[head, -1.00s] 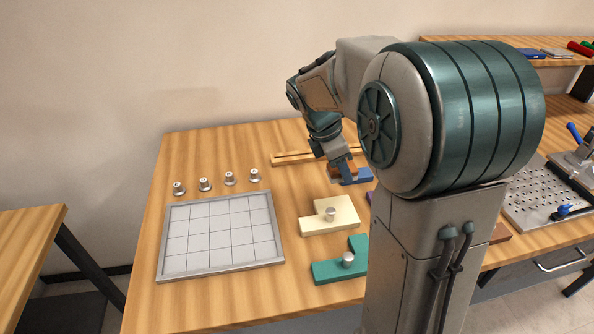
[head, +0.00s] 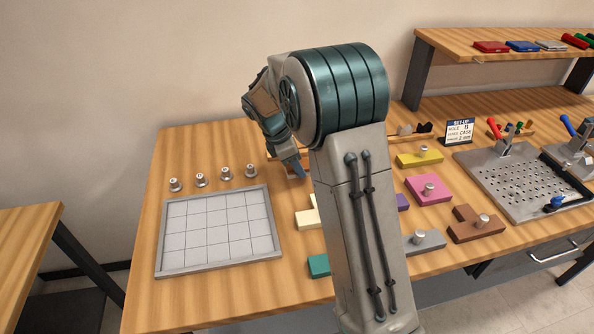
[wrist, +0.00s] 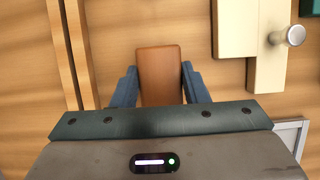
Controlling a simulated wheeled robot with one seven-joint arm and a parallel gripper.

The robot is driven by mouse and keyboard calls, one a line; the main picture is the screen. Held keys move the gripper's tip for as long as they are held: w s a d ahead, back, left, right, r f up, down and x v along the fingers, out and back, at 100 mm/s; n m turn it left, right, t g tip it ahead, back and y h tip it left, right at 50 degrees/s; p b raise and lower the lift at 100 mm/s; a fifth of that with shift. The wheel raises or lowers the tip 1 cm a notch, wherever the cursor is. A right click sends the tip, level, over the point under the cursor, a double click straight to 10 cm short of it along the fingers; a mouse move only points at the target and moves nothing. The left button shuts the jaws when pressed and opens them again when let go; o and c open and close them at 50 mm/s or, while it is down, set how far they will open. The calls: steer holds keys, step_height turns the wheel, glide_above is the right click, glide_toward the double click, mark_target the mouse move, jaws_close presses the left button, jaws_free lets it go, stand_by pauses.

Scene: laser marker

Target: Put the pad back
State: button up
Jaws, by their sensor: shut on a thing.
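A brown block-shaped pad (wrist: 160,75) sits between my two blue-grey fingers in the wrist view. My gripper (wrist: 160,88) is shut on its sides. In the head view my gripper (head: 299,169) is low over the back middle of the table, and only a bit of the brown pad (head: 293,174) shows. A wooden rail (wrist: 70,55) lies left of the pad in the wrist view. I cannot tell whether the pad touches the table.
A cream piece with a metal knob (wrist: 237,28) lies right of the pad. A gridded tray (head: 217,231) and several knobs (head: 200,180) are at left. Pink (head: 430,189), yellow (head: 420,158) and brown (head: 476,226) pieces lie right of my arm, near a perforated plate (head: 518,185).

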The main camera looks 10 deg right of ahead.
steer(key=shift+f, duration=1.5)
steer(key=shift+f, duration=0.1)
steer(key=o, duration=0.9)
steer(key=shift+o, duration=0.2)
